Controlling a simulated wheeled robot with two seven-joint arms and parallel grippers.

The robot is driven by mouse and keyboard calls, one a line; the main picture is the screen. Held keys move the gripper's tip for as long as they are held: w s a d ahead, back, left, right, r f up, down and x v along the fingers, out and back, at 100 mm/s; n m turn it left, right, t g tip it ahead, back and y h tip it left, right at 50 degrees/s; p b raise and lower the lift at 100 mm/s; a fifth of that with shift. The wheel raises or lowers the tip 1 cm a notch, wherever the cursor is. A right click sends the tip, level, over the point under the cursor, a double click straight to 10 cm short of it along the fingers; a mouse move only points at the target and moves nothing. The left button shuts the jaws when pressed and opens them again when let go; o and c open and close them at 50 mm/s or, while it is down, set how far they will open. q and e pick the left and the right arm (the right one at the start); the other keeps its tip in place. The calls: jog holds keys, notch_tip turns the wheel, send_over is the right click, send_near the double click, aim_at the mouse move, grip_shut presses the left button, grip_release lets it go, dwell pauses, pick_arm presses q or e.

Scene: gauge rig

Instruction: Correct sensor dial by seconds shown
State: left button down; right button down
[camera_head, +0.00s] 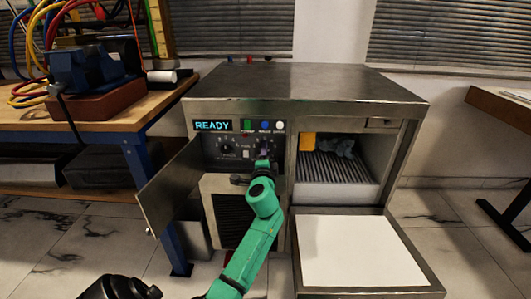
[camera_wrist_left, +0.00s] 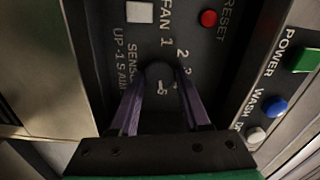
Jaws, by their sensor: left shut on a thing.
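The control panel (camera_head: 212,151) is at the front left of the metal cabinet, below a display (camera_head: 212,125) reading READY. No seconds figure is legible on it. A dark round dial (camera_wrist_left: 160,74) shows in the left wrist view, with numbers 1, 2, 3 around it and lettering that starts "SENS" beside it. My left gripper (camera_head: 264,158) reaches the right part of the panel. Its two purple fingers (camera_wrist_left: 160,98) are shut on the dial, one on each side. The dial's pointer is hard to make out. Another dark dial (camera_head: 227,148) is free on the left.
A red reset button (camera_wrist_left: 208,18) and a white square button (camera_wrist_left: 139,12) are close to the fingers. Green (camera_wrist_left: 305,61), blue (camera_wrist_left: 275,106) and white buttons line the frame. An open metal door (camera_head: 168,187) stands left; an open drop-down door (camera_head: 355,250) is right.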

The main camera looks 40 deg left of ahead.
pick_arm(q)
jog(key=shift+c, duration=1.9)
grip_release()
jog(key=v, duration=1.4)
jog(key=shift+s+d+p, duration=0.15)
jog(key=shift+s+p, duration=0.05)
jog(key=shift+p, duration=0.15)
pick_arm(e)
jog(key=shift+s+d+r+g+h, duration=0.2)
jog(key=shift+d+r+g, duration=0.05)
jog(key=shift+d, duration=0.2)
jog(key=shift+s+d+r+g+h, duration=0.15)
jog(key=shift+d+r+g+h, duration=0.1)
jog(key=shift+d, duration=0.15)
pick_arm(q)
jog(key=shift+f, duration=0.1)
